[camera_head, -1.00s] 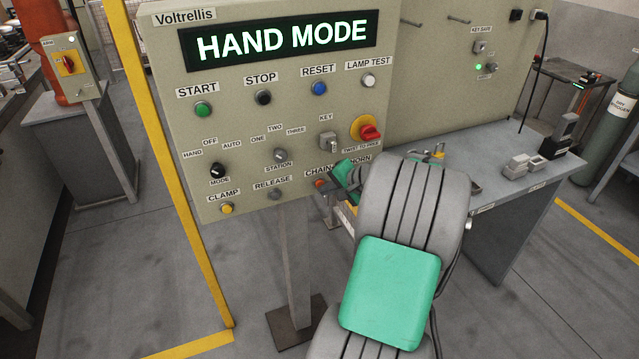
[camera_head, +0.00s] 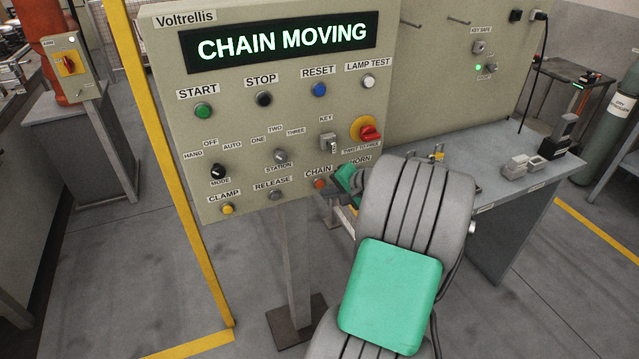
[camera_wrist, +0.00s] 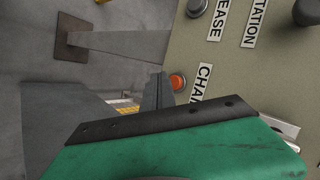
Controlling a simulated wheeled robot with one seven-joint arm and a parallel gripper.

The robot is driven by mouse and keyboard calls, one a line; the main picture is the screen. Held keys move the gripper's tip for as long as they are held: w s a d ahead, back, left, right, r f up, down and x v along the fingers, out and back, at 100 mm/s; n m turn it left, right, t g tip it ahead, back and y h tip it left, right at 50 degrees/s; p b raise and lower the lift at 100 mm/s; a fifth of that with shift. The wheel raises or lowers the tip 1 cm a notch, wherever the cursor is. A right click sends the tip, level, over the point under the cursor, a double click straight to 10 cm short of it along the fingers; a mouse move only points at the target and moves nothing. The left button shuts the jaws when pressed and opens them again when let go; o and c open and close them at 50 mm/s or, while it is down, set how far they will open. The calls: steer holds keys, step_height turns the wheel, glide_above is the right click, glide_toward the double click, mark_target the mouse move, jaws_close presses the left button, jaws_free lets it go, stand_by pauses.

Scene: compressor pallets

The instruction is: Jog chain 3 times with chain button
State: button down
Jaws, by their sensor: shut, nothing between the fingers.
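The orange chain button (camera_head: 320,184) sits on the lower right of the control panel (camera_head: 230,130), under the CHAIN label. It also shows in the wrist view (camera_wrist: 177,82), close beside my shut fingertips (camera_wrist: 158,90). In the head view my gripper (camera_head: 338,192) is at the panel's lower right corner, just right of the button and mostly hidden behind my arm. It is shut and empty. I cannot tell whether its tips touch the button. The panel's display (camera_head: 280,42) reads CHAIN MOVING.
The release button (camera_head: 275,194) is left of the chain button. A red emergency stop (camera_head: 369,132) and a key switch (camera_head: 328,141) are above. The horn label is partly hidden by my arm. A grey bench (camera_head: 500,180) stands to the right, and a yellow post (camera_head: 170,170) to the left.

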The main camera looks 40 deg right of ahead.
steer(key=shift+s, duration=0.1)
steer(key=s, duration=0.2)
steer(key=s+a+p, duration=0.1)
steer(key=s, duration=0.2)
steer(key=shift+s+a, duration=0.3)
steer(key=shift+a, duration=0.1)
stand_by(0.6)
